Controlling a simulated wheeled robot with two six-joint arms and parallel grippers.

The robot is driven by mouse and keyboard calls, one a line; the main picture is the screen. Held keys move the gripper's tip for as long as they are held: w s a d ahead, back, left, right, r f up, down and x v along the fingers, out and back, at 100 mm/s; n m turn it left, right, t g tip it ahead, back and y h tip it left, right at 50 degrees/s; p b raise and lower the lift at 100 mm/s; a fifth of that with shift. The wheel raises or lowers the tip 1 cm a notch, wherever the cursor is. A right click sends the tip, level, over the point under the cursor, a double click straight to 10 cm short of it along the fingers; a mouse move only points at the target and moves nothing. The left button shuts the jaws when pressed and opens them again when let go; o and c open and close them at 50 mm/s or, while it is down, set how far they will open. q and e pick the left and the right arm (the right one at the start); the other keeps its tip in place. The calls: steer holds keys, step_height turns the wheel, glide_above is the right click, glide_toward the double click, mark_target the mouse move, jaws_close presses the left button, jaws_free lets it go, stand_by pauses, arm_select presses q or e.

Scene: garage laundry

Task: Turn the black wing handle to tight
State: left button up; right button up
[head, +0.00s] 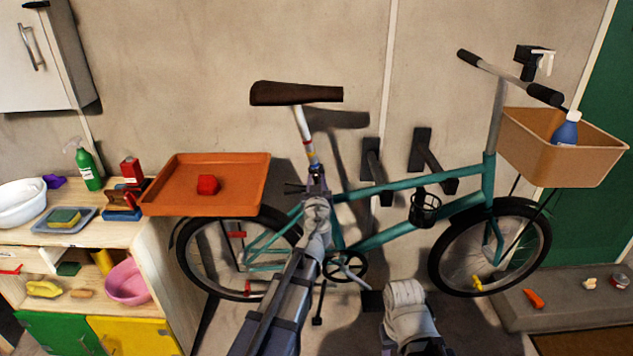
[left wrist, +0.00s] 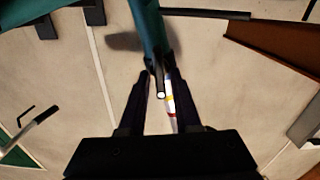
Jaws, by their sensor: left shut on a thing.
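The teal bicycle (head: 390,226) stands against the wall, its dark saddle (head: 296,94) on a pale seat post (head: 303,125) with coloured bands. My left gripper (head: 317,180) is at the bottom of the seat post, where it meets the frame. In the left wrist view, the fingers of my left gripper (left wrist: 160,72) are closed in around the black wing handle (left wrist: 159,80), which has a pale end. The banded post (left wrist: 171,101) shows behind it. The fingers and arm hide most of the clamp in the head view. My right gripper does not show, only part of that arm.
An orange tray (head: 160,203) with a red block (head: 207,185) sits over the rear wheel, left of my left gripper. A tan basket (head: 600,160) holds a blue bottle (head: 566,131) at the front. A cluttered wooden bench (head: 110,235) stands at left.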

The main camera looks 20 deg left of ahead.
arm_select(q)
steer(key=shift+m, duration=0.4)
jaws_close()
steer(key=m, duration=0.4)
steer(key=shift+d, duration=0.15)
steer(key=m, duration=0.4)
steer(key=shift+d+f+m, duration=0.1)
steer(key=shift+m, duration=0.2)
steer(key=m, duration=0.9)
steer(key=shift+d+f+b, duration=0.1)
steer(key=shift+f+b, duration=0.1)
steer(key=shift+b, duration=0.15)
steer(key=shift+m, duration=0.5)
steer(key=o, duration=0.7)
jaws_free()
